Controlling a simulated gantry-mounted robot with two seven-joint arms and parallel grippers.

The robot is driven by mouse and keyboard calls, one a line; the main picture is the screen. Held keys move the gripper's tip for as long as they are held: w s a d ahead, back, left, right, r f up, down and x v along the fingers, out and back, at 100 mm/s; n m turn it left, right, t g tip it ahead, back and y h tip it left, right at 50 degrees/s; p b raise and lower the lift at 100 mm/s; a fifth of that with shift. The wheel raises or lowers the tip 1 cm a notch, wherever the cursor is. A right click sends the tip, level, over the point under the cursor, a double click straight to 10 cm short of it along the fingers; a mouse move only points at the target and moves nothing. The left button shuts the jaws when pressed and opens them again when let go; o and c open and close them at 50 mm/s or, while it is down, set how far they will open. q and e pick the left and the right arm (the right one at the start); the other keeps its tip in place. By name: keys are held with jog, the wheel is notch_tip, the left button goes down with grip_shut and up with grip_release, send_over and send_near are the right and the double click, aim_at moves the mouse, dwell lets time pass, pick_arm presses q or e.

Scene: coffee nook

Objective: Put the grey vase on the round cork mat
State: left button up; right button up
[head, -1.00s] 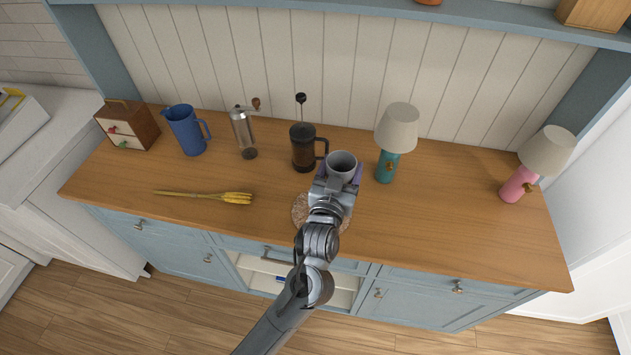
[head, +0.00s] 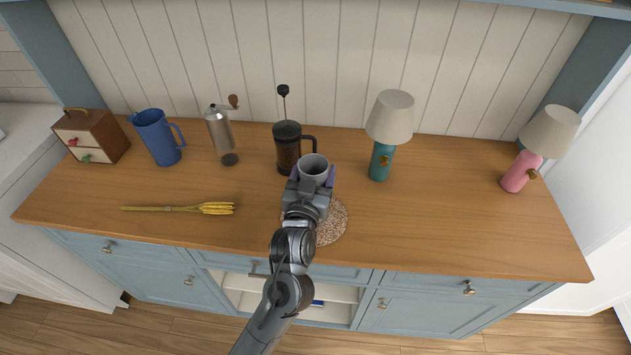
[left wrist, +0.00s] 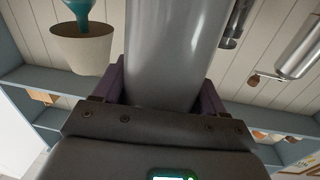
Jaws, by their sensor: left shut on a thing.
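The grey vase (head: 314,168) is held upright between the fingers of my left gripper (head: 313,180), which is shut on it. In the left wrist view the vase (left wrist: 177,50) fills the middle between the purple-edged fingers (left wrist: 165,90). The round cork mat (head: 332,222) lies on the wooden counter, partly hidden under my left gripper and arm. The vase appears above and just behind the mat in the head view; its base is hidden, so its height over the counter is unclear. My right gripper is not in view.
A French press (head: 288,148) stands close behind the vase to the left. A teal lamp (head: 381,160) stands to the right, a pink lamp (head: 516,172) farther right. A grinder (head: 220,135), blue jug (head: 158,138), small drawer box (head: 90,137) and yellow utensil (head: 180,208) are left.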

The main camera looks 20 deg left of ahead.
pick_arm(q)
jog(key=shift+f, duration=0.3)
jog(key=shift+r, duration=0.1)
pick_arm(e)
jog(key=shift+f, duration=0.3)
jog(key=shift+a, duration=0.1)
pick_arm(q)
jog(key=shift+f, duration=0.2)
jog(key=o, duration=1.6)
jog(key=shift+c, duration=0.2)
jog(key=shift+r, duration=0.1)
